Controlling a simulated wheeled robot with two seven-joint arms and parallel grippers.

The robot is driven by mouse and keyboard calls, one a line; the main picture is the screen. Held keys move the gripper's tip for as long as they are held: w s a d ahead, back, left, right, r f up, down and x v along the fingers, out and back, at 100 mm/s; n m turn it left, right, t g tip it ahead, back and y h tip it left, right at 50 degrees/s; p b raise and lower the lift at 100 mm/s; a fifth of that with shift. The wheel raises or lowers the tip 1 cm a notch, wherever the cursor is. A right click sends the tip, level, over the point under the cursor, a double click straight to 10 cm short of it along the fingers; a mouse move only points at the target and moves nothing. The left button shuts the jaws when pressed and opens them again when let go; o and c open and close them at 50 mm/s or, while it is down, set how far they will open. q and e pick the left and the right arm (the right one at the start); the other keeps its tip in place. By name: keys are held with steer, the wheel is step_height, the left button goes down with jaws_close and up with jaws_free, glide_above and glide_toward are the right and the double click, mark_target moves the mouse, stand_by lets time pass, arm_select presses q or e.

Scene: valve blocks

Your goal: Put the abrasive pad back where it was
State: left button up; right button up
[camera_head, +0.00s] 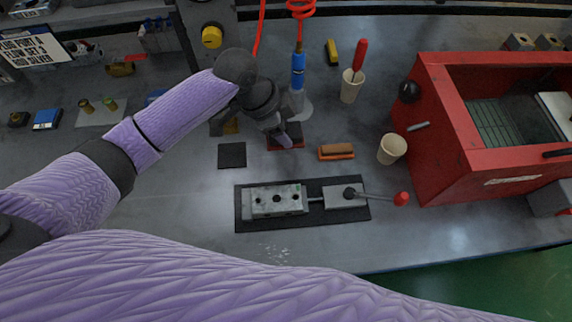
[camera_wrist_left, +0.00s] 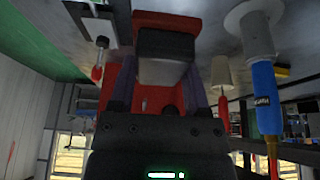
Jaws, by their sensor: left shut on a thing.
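My left gripper (camera_head: 284,140) points down at the bench behind the valve block. In the left wrist view it is shut on a grey block (camera_wrist_left: 165,68), which I take for the abrasive pad. A red-brown piece (camera_wrist_left: 165,20) shows just past the block. In the head view a dark, red-edged piece (camera_head: 292,133) lies at the fingertips, partly hidden by the gripper. I cannot tell whether the pad touches the surface. A flat black square (camera_head: 232,155) lies to the left of the gripper. My right gripper is not in view.
The valve block (camera_head: 278,200) sits on a dark mat in front. A blue air tool (camera_head: 298,70) stands close behind the gripper. The bench front-left is clear.

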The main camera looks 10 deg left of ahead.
arm_select(q)
steer(key=shift+w+f+b, duration=0.3)
steer(key=shift+w+b, duration=0.2)
steer(key=shift+w, duration=0.15)
steer(key=shift+w+f+b, duration=0.3)
steer(key=shift+w+b, duration=0.2)
steer(key=shift+w, duration=0.1)
step_height(320, 180, down, 10)
steer(key=b, duration=0.4)
steer(key=shift+w+r, duration=0.1)
steer(key=shift+r, duration=0.2)
steer(key=shift+f, duration=0.1)
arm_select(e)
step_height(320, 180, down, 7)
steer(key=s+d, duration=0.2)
arm_select(q)
steer(key=o, duration=1.1)
steer(key=p+v, duration=0.4)
steer(key=v, duration=0.8)
steer(key=shift+p, duration=0.4)
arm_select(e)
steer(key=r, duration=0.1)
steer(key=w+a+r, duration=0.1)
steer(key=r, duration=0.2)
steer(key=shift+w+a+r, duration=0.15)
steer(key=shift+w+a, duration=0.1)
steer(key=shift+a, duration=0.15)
